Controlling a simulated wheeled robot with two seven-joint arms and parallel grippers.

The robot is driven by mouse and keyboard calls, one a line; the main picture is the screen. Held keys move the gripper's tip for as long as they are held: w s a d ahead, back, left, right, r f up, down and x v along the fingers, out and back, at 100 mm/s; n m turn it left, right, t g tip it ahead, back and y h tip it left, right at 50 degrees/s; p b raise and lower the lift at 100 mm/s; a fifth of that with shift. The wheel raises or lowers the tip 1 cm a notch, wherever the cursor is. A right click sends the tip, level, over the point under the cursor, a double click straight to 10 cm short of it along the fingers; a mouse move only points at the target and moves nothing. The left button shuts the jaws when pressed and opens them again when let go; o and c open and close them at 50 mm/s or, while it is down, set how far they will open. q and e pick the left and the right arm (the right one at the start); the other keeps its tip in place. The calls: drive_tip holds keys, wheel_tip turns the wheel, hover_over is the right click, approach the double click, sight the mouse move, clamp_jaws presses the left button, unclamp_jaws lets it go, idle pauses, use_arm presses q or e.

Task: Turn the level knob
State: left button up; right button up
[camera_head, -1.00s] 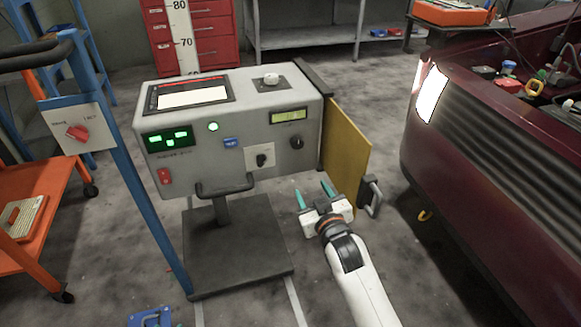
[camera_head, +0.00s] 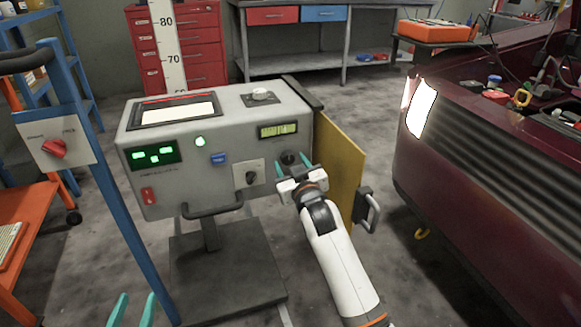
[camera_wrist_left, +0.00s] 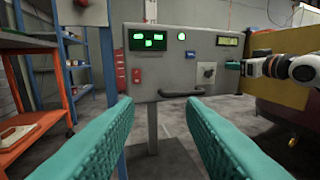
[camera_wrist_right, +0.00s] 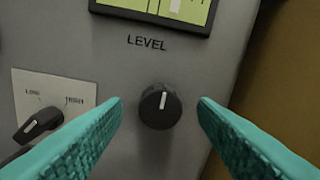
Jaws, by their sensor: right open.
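The level knob (camera_wrist_right: 160,106) is a round black knob with a white line that points nearly straight up, under the word LEVEL in the right wrist view. In the head view the knob (camera_head: 290,158) is on the right of the grey machine's front face. My right gripper (camera_head: 293,170) is open in front of it, with one teal finger on each side of the knob (camera_wrist_right: 160,112) and none seen touching it. My left gripper (camera_head: 132,312) is open and empty at the lower left, well back from the machine (camera_wrist_left: 165,75).
A black lever switch (camera_wrist_right: 40,124) on a white plate is left of the knob. A display (camera_head: 278,130) is above it. A yellow panel (camera_head: 337,165) with a handle stands out at the machine's right. A blue post (camera_head: 118,200) with a red switch is at left, a dark red car (camera_head: 490,170) at right.

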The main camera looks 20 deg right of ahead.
drive_tip(key=shift+w, duration=0.4)
use_arm(q)
drive_tip(key=shift+r, duration=0.45)
